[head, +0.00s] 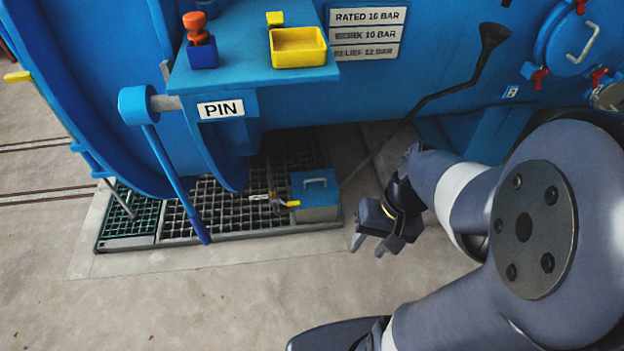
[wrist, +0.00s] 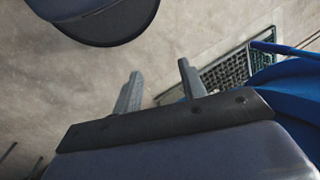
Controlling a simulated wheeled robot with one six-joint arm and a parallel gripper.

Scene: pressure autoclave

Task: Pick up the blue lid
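A blue lid (head: 318,193) with a pale bar handle (head: 315,182) lies flat on top of a small grey-blue box on the floor grate. My gripper (head: 368,246) hangs to the right of and nearer than the box, apart from it, with its fingers pointing down and left. In the wrist view my gripper (wrist: 158,88) has its two fingers spread with nothing between them. The lid cannot be made out in the wrist view.
A yellow-handled valve (head: 285,203) sits just left of the box. A blue shelf (head: 240,75) with a yellow tray (head: 298,47) and a red-knobbed block (head: 201,50) juts out above. A dark rod (head: 435,95) slants behind the box. Bare floor (head: 220,300) lies in front.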

